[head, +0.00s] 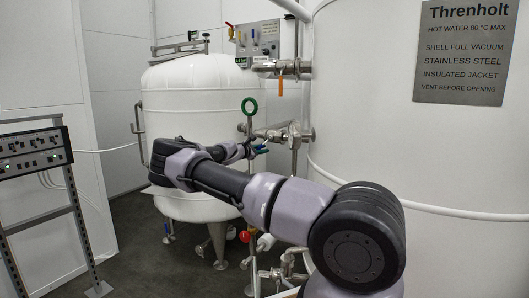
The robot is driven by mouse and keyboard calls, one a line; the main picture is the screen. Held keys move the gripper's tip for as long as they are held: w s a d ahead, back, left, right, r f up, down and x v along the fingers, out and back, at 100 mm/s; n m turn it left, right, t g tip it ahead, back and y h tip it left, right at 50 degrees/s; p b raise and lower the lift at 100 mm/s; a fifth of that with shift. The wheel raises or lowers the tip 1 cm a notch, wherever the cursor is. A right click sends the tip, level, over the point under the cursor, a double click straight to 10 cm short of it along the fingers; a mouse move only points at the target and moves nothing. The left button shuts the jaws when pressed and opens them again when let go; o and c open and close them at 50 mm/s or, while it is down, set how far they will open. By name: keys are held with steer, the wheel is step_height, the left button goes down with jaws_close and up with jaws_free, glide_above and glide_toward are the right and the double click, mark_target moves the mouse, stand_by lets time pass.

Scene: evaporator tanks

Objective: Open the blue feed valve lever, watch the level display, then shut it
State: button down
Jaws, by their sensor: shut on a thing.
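The blue lever (262,149) shows as a small blue piece on the steel pipework between the two white tanks. My gripper (254,151) reaches it from the left and is shut on it; the fingers are small and partly hidden by my own arm. I cannot tell the lever's exact angle. No level display can be made out clearly. A control box (32,151) with small lights and switches stands at the left edge, its readings too small to read.
A white tank (195,90) stands behind my arm, and a larger one (420,150) fills the right. More valves and pipes sit below. The grey floor (135,240) at left is clear.

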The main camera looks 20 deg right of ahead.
steer(key=shift+w+a+r, duration=0.15)
stand_by(0.4)
steer(key=c, duration=0.8)
jaws_free()
steer(key=shift+m, duration=0.3)
steer(key=v, duration=1)
steer(key=shift+s+a, duration=0.25)
steer(key=shift+a, duration=0.05)
